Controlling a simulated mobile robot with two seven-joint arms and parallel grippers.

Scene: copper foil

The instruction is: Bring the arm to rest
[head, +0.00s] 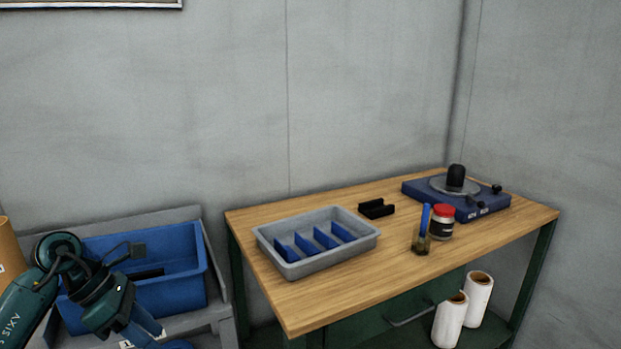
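My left arm comes in at the lower left, folded in front of a blue bin (198,283). The wrist is bent down, and my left gripper (150,335) is at the bottom edge of the picture. It is partly cut off, so I cannot tell if it is open or shut. No held thing shows. My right arm and gripper are not in view.
A wooden workbench (310,308) carries a grey tray (318,265) with blue dividers, a black holder (376,209), a brush in a jar (421,243), a red-lidded jar (442,222) and a blue turntable device (480,207). White rolls (449,322) stand below.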

